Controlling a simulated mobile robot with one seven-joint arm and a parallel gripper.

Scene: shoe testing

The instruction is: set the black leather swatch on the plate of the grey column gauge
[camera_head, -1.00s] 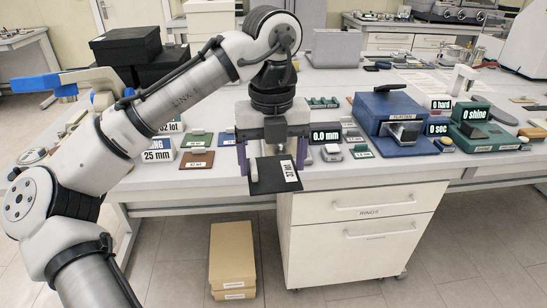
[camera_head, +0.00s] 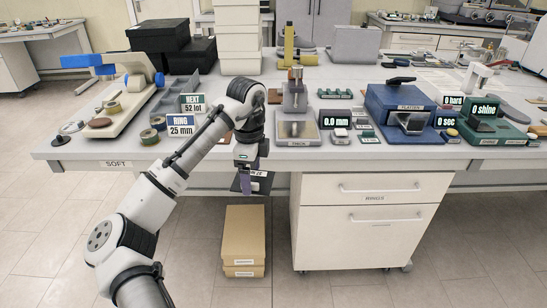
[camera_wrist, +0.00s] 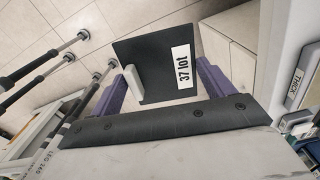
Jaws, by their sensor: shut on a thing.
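The black leather swatch (camera_wrist: 150,52) has a white "37 lot" label and a small pale block on it. It fills the middle of the wrist view, between the purple fingers of my gripper (camera_wrist: 160,88). In the head view, my gripper (camera_head: 245,182) holds the swatch (camera_head: 262,184) in front of the table's front edge, partly hidden by the fingers. The grey column gauge (camera_head: 294,96) stands on the table to the right and behind my gripper. Its plate (camera_head: 297,129) is bare, and its display (camera_head: 334,119) reads 0.0 mm.
A blue box device (camera_head: 395,105) and a green gloss device (camera_head: 487,130) stand right of the gauge. NEXT and RING signs (camera_head: 181,126) and a beige device (camera_head: 123,108) are at the left. Cardboard boxes (camera_head: 244,240) sit on the floor below. A drawer cabinet (camera_head: 362,220) is under the table.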

